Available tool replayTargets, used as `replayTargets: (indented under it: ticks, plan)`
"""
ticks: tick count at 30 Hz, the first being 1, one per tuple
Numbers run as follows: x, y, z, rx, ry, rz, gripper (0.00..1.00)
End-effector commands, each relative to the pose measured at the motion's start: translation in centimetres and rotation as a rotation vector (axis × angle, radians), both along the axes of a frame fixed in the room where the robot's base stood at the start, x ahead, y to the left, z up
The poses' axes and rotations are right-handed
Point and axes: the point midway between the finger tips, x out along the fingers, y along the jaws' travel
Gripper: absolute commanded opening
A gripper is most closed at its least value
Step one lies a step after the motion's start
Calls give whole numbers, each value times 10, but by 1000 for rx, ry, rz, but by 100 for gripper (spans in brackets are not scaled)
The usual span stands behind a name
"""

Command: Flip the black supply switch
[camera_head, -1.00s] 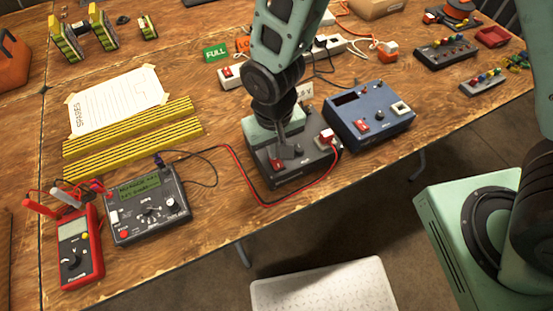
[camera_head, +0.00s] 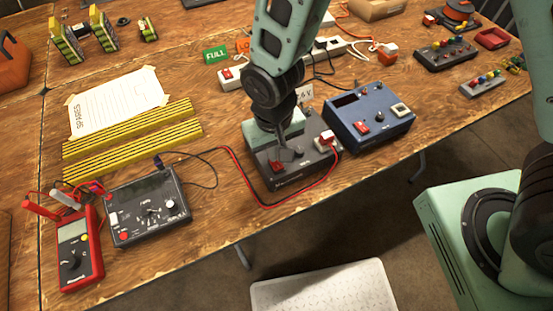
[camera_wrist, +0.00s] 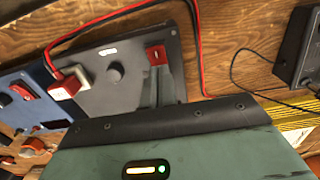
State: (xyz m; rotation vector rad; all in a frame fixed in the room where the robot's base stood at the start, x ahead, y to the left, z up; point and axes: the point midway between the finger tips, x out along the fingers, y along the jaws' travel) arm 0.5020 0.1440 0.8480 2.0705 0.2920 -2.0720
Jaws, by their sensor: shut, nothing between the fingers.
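The black supply (camera_head: 290,178) is a dark box near the table's front edge, with a red rocker switch (camera_wrist: 156,55) and a round knob (camera_wrist: 115,74) on its top. My gripper (camera_head: 286,153) is shut and empty, pointing down over the box top. Its fingers (camera_wrist: 160,82) end right at the red switch in the wrist view; I cannot tell whether they touch it. In the head view my gripper partly hides the switch. A red and white plug (camera_wrist: 65,84) sits in the supply, with red and black leads running from it.
A blue supply (camera_head: 370,115) with its own red switch stands close on the right. A dark meter box (camera_head: 148,210) with a dark display and a red multimeter (camera_head: 78,250) stand left. Leads loop across the table between. A power strip (camera_head: 320,50) lies behind.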

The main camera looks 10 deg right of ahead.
Motion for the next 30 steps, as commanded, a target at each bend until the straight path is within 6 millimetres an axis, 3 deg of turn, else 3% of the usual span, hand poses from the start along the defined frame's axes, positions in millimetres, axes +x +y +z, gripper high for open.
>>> replayTargets:
  ticks: [21,30]
  plan:
    - [0,0,59,0,0,0,0]
    - [0,0,63,0,0,0,0]
